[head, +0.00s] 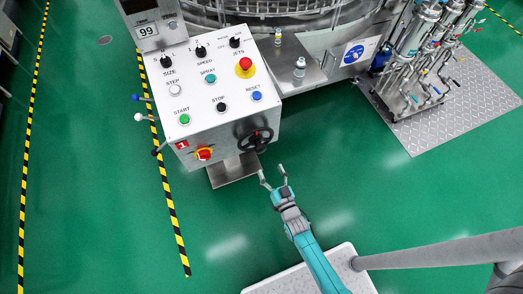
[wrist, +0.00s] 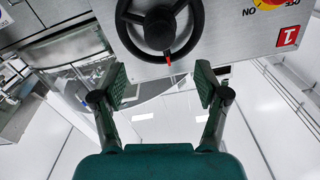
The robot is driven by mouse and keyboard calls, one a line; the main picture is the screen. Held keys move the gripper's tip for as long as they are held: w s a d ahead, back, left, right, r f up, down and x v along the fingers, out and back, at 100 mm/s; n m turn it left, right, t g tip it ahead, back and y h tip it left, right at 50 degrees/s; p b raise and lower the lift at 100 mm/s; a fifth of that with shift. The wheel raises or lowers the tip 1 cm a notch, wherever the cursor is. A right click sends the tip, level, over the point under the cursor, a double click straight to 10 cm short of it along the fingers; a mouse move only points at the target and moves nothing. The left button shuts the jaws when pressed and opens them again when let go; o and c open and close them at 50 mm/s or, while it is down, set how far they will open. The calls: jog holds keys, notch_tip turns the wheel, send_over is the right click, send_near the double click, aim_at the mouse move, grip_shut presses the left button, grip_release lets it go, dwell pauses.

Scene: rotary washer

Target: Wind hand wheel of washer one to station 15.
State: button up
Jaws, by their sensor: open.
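The black hand wheel (head: 255,139) is on the lower right of the front face of the washer's control box. It also shows at the top centre of the wrist view (wrist: 160,28), with a dark hub and a small red mark at its rim. My gripper (head: 272,177) is open and empty, in front of and a little below the wheel in the head view. In the wrist view its two padded fingers (wrist: 160,87) stand wide apart, below the wheel and not touching it. A display (head: 146,30) above the panel reads 99.
The control panel (head: 208,95) carries several knobs and buttons, with a red emergency button (head: 245,64). A red rotary switch (head: 204,154) sits left of the wheel. Levers (head: 142,117) stick out on the left side. A rack of fittings (head: 420,60) stands at right. Green floor in front is clear.

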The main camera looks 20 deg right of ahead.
aim_at(261, 151)
jog(key=w, duration=1.1)
jog(key=shift+w, duration=0.15)
grip_shut()
